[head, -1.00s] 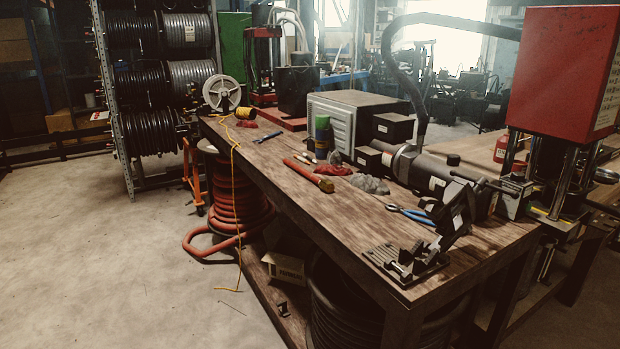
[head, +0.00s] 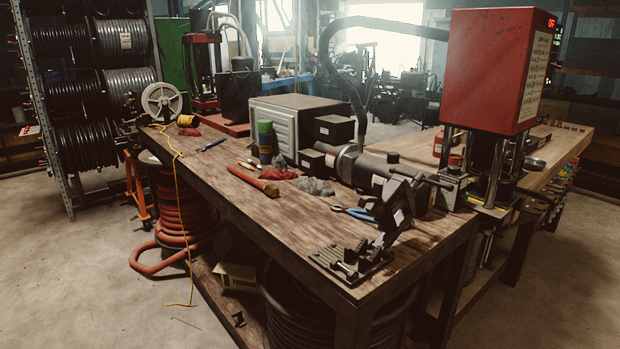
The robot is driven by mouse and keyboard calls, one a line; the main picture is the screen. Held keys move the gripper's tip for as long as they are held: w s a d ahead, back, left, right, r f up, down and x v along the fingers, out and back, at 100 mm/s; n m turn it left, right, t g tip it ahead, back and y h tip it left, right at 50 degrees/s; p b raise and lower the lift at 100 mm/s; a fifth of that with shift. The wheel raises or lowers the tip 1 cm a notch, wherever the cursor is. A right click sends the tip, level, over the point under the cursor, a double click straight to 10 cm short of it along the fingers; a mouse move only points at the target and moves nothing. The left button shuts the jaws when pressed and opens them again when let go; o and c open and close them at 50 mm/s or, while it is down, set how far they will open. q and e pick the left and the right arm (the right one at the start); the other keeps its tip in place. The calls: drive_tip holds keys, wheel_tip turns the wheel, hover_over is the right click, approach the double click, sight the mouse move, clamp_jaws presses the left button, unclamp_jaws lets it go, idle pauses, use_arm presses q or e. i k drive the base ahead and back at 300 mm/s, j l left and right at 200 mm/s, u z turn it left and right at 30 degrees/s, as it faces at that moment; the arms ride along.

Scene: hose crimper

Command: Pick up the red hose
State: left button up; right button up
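A short red hose piece (head: 252,181) with a yellowish end lies on the wooden workbench (head: 225,215), near its middle. A larger red hose (head: 182,212) is coiled below the bench's far left end, and one loop rests on the floor. Neither of my grippers is in view.
A black vise-like fixture (head: 350,262) sits at the bench's near corner. Blue-handled pliers (head: 356,214), red and grey rags, a green-capped can (head: 265,140) and a grey box (head: 285,125) stand or lie around. A red press (head: 497,75) stands right. Floor at left is clear.

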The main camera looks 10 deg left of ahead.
sight(242, 174)
drive_tip(key=i+j+z, duration=0.15)
drive_tip(key=j+z, duration=0.6)
drive_tip(key=i+j+z, duration=0.1)
drive_tip(key=j+z, duration=0.45)
drive_tip(key=j, duration=0.35)
drive_tip(key=j+z, duration=0.15)
drive_tip(key=j, duration=0.35)
drive_tip(key=k+j+z, duration=0.15)
drive_tip(key=j, duration=0.35)
drive_tip(key=j+z, duration=0.15)
drive_tip(key=j, duration=0.35)
drive_tip(key=k+j, duration=0.1)
drive_tip(key=j, duration=0.35)
drive_tip(key=k+j, duration=0.1)
drive_tip(key=j, duration=0.3)
drive_tip(key=k+j, duration=0.1)
drive_tip(key=j, duration=0.35)
drive_tip(key=k+j, duration=0.1)
drive_tip(key=j, duration=0.3)
